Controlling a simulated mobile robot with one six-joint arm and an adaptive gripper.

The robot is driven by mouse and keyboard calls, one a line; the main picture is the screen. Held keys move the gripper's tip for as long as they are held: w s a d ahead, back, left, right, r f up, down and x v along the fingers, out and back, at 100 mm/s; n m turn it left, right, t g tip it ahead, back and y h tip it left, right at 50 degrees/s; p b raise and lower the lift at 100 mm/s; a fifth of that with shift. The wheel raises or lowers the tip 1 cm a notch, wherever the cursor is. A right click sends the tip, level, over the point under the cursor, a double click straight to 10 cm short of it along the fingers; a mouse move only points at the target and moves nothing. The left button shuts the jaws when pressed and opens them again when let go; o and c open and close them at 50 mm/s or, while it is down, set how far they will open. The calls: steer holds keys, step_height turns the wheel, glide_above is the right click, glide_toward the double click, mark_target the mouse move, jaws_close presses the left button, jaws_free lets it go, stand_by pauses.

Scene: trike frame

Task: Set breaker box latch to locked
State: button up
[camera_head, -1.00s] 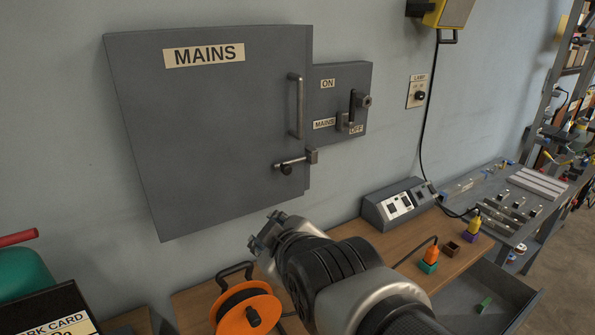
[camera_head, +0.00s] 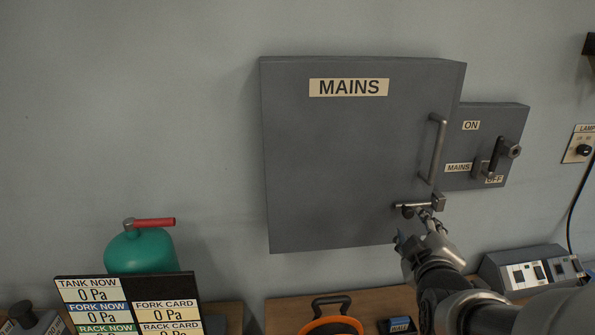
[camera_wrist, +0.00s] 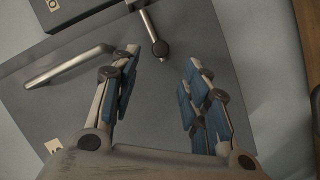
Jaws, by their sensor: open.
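The grey breaker box (camera_head: 340,170), labelled MAINS, hangs on the wall with its door shut. Its latch (camera_head: 410,206) is a short metal bar with a dark knob at the door's lower right, lying about level across the door edge. In the wrist view the latch (camera_wrist: 148,26) runs down from the top edge to its round knob (camera_wrist: 160,48). My gripper (camera_head: 414,228) is just below the latch. In the wrist view my gripper (camera_wrist: 161,60) is open and empty, the knob lying ahead between its fingertips. Contact cannot be told.
The door handle (camera_head: 437,150) stands out above the latch, close to my left finger in the wrist view. The MAINS switch lever (camera_head: 495,155) is to the right, near OFF. Below are a bench, an orange reel (camera_head: 332,326), a green tank (camera_head: 140,250) and a gauge board (camera_head: 125,302).

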mark_target(409, 213)
steer(key=x, duration=1)
steer(key=shift+w+f+p, duration=0.1)
steer(key=shift+w+p, duration=0.1)
steer(key=shift+p, duration=0.2)
steer(key=shift+c, duration=0.2)
jaws_close()
